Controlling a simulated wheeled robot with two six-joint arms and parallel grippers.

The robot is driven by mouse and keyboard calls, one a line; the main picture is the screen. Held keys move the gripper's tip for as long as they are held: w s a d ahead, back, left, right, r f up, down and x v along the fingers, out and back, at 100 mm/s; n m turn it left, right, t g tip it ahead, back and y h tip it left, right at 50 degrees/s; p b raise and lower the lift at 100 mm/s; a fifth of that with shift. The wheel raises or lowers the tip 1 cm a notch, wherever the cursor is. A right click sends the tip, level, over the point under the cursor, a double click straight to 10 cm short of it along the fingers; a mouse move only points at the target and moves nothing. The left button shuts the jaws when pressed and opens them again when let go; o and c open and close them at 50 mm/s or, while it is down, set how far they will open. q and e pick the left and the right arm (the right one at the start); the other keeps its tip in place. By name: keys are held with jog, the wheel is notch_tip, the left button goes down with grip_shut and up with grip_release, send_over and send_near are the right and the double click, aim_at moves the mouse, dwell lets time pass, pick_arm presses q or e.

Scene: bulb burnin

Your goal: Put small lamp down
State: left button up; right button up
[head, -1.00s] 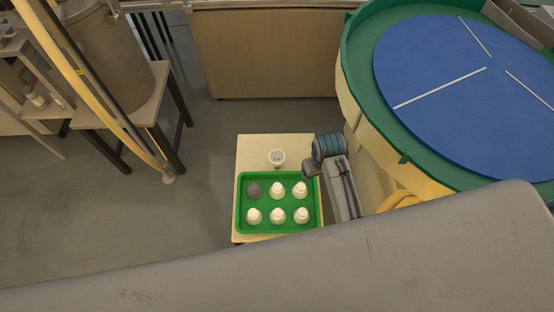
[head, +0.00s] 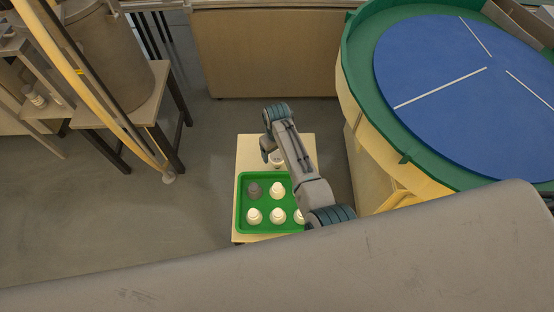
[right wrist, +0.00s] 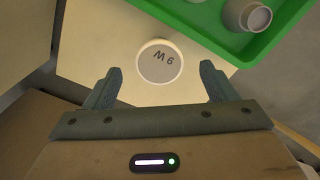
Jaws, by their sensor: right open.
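A white round piece (head: 277,162) with a flat marked top stands on the small table behind the green tray (head: 240,205), partly hidden by my right arm. In the right wrist view the piece (right wrist: 160,62) shows from above, with a short marking on its face. My right gripper (right wrist: 160,84) is open and empty, its fingers on either side of the piece in that view and apart from it. The tray holds a dark grey lamp (head: 254,190) and several white lamps, one of them (head: 277,190) in the back row. My left gripper is not in view.
The light table top (head: 247,152) has a bare strip behind the tray. A large round table with a blue top (head: 450,110) and green rim stands to the right. A wooden cabinet (head: 265,50) is at the back. Open floor lies to the left.

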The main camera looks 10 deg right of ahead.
aim_at(278, 157)
notch_tip(278, 157, down, 5)
jog(key=shift+w+f, duration=0.1)
dwell(0.3)
jog(key=c, duration=1.1)
jog(key=shift+r, duration=0.2)
